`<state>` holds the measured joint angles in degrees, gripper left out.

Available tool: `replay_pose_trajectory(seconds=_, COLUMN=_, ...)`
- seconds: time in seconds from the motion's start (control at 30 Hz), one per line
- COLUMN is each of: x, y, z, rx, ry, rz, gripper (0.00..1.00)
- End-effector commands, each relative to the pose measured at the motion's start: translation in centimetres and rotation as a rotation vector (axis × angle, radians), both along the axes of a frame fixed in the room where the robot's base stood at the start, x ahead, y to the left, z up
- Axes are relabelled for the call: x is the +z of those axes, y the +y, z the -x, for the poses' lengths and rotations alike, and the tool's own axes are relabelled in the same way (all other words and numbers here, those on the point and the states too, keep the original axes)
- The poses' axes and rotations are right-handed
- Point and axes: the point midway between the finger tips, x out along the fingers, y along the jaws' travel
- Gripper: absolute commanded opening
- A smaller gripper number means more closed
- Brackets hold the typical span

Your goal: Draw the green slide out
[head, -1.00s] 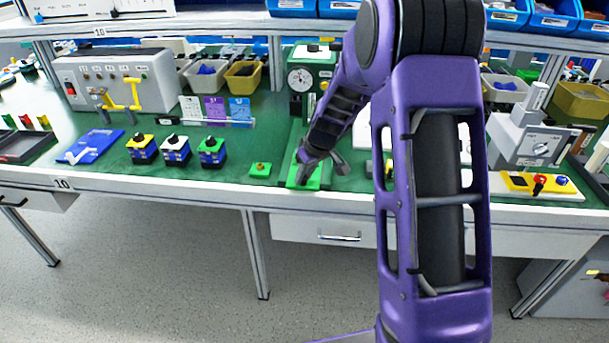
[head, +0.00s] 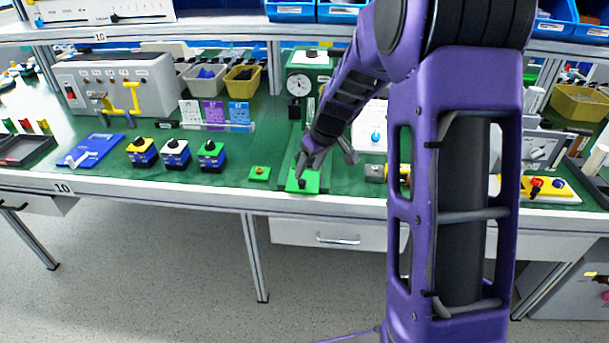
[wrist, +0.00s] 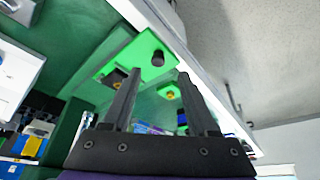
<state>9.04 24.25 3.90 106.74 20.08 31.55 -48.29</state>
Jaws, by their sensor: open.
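The green slide (head: 305,178) is a flat bright green plate with a black knob near the table's front edge. It lies at the front of the green machine with the round dial (head: 304,85). The wrist view shows the slide (wrist: 138,60) and its upright black knob (wrist: 157,58) just beyond my fingertips. My gripper (wrist: 160,74) is open, with nothing between its fingers. In the head view my gripper (head: 328,160) is over the back part of the slide, behind the knob, and hides some of the plate.
A small green block with an orange button (head: 260,173) sits left of the slide. Several coloured switch blocks (head: 176,154) stand farther left. A white panel with a blue knob (head: 371,135) is to the right. The floor before the table is clear.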

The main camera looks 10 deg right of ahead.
Motion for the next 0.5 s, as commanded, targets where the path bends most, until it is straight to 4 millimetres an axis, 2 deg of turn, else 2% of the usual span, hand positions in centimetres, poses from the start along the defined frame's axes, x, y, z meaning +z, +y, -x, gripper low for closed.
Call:
replay_pose_trajectory(seconds=0.03, x=1.5, y=-0.3, z=0.4, rx=-0.001, ry=-0.005, rz=0.001, gripper=0.59)
replay_pose_trajectory(seconds=0.2, x=5.4, y=-1.0, z=1.9, rx=-0.001, ry=-0.004, rz=0.000, gripper=0.59)
replay_pose_trajectory(seconds=0.33, x=7.7, y=-1.5, z=2.8, rx=0.000, ry=-0.003, rz=0.001, gripper=0.59)
replay_pose_trajectory(seconds=0.5, x=9.6, y=-1.8, z=3.6, rx=0.001, ry=0.000, rz=0.000, gripper=0.59)
